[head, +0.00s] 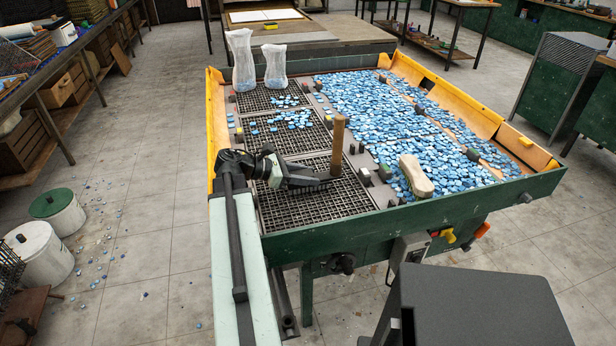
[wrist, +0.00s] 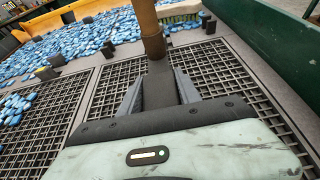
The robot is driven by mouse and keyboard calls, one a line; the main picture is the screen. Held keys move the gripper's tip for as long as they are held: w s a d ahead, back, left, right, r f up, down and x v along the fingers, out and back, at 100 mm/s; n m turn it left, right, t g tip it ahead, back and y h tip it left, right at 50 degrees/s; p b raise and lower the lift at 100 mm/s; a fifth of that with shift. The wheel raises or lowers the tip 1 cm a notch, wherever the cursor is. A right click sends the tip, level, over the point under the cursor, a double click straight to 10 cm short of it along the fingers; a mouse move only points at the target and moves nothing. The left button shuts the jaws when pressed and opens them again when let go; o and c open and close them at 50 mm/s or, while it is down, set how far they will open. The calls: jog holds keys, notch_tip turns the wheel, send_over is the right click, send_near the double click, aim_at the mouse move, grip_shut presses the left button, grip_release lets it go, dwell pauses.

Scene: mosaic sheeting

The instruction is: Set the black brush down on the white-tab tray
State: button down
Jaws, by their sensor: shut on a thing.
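My gripper (head: 325,182) is shut on the black brush, just above the front grid tray (head: 305,213). The brush's upright wooden handle (head: 338,145) shows in the head view. In the wrist view the handle (wrist: 149,25) rises beyond the grey fingers, and its dark lower part (wrist: 158,88) sits between them. The brush's underside is hidden. Behind are a middle grid tray (head: 300,144) and a back grid tray (head: 256,103), both partly covered with blue pieces. Small tabs sit along the tray edges, too small to tell which tray has the white one.
Loose blue mosaic pieces (head: 370,100) fill the right of the table. A pale wooden brush (head: 415,175) lies at their front edge. Two clear bags (head: 241,60) stand at the back left. Small dark blocks line the strip beside the trays. The front tray is mostly bare.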

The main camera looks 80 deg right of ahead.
aim_at(285, 195)
jog(key=shift+f+b, duration=0.55)
jog(key=c, duration=0.8)
grip_release()
jog(key=shift+o, duration=0.2)
jog(key=p+v, duration=0.3)
jog(key=v, duration=0.4)
jog(key=shift+r, duration=0.15)
jog(key=shift+w+a, duration=0.1)
jog(key=shift+w, duration=0.2)
